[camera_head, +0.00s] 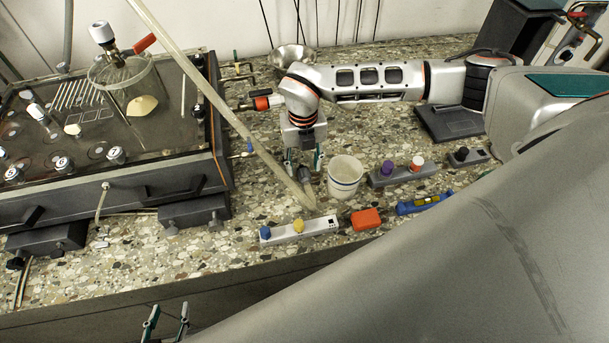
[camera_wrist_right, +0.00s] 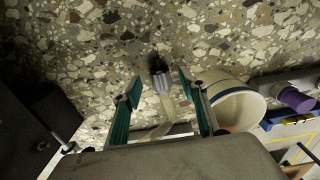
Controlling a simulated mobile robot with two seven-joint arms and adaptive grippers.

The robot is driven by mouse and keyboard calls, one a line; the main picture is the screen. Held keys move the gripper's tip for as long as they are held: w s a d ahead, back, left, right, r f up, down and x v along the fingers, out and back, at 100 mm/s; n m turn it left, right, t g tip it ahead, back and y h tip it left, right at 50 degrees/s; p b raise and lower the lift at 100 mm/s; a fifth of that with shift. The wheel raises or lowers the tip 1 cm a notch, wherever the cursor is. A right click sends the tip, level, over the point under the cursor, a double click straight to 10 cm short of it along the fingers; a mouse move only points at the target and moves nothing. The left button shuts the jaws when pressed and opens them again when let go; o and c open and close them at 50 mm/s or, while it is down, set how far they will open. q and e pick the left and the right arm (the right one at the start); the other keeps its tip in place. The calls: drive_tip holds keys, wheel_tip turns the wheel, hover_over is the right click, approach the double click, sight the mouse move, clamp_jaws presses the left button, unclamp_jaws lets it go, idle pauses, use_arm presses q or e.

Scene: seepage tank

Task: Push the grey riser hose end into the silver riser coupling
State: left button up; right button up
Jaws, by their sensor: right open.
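In the right wrist view a pale hose (camera_wrist_right: 168,104) ends in a grey collar with a dark tip (camera_wrist_right: 159,66), likely the riser hose end. It lies between the spread teal fingertips of my right gripper (camera_wrist_right: 160,92), with gaps on both sides. In the head view my right gripper (camera_head: 303,160) points down over the counter, left of the white cup. A long pale hose (camera_head: 225,110) slants down from the top left past it. I cannot pick out the silver riser coupling with certainty. My left gripper (camera_head: 167,322) is open and empty at the bottom edge.
The glass-topped tank (camera_head: 130,180) stands at left, with a red-handled valve (camera_head: 262,102) on its right. The white cup (camera_head: 344,175) stands close right of my right gripper. A grey block with knobs (camera_head: 298,230), an orange block (camera_head: 366,219) and a blue level (camera_head: 425,203) lie in front.

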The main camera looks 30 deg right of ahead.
wheel_tip(320, 180, down, 2)
drive_tip(key=shift+f, duration=0.1)
drive_tip(key=c, duration=1.2)
